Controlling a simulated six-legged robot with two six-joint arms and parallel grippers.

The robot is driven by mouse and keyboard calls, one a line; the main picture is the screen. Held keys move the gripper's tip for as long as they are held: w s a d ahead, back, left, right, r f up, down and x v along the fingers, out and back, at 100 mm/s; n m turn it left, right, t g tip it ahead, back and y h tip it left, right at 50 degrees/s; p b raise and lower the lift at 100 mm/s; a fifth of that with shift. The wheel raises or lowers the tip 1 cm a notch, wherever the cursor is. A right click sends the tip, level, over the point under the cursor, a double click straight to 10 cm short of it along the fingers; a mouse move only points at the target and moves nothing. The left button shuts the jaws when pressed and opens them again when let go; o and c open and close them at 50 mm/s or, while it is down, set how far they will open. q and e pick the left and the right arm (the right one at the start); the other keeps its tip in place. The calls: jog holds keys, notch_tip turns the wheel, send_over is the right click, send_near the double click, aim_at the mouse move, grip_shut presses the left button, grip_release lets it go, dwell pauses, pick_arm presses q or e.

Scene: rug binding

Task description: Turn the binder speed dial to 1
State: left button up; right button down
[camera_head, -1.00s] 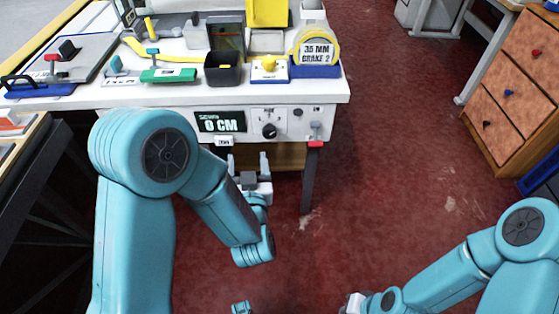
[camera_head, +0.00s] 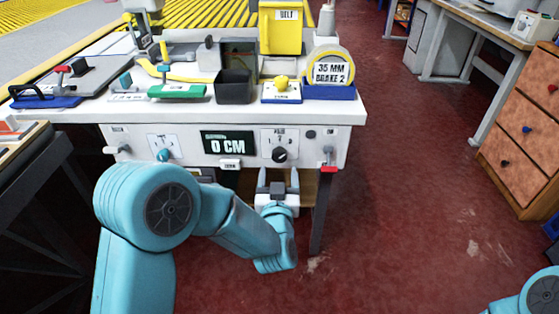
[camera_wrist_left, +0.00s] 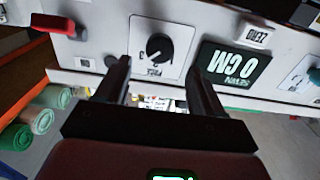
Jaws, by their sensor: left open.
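A black dial (camera_head: 279,155) on a white label sits on the front panel of the white bench, right of the "0 CM" display (camera_head: 228,143). A teal dial (camera_head: 164,154) sits on the panel's left side. Their small labels are too blurred for me to tell which is the speed dial. My left gripper (camera_head: 278,181) is open and empty, just below the black dial. In the left wrist view the black dial (camera_wrist_left: 156,48) appears upside down, beyond and between the open fingertips (camera_wrist_left: 157,74), apart from them. My right gripper is out of view.
A red-tipped lever (camera_head: 328,161) sticks out right of the black dial, and a white "ZERO" button (camera_head: 231,164) lies left of it. A black bin (camera_head: 234,87) and a yellow tape measure (camera_head: 331,68) stand on the bench top.

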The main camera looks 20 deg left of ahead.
aim_at(279, 158)
pick_arm(q)
jog(key=x, duration=0.7)
jog(key=shift+f+b, duration=0.1)
jog(key=shift+b, duration=0.3)
jog(key=c, duration=1.1)
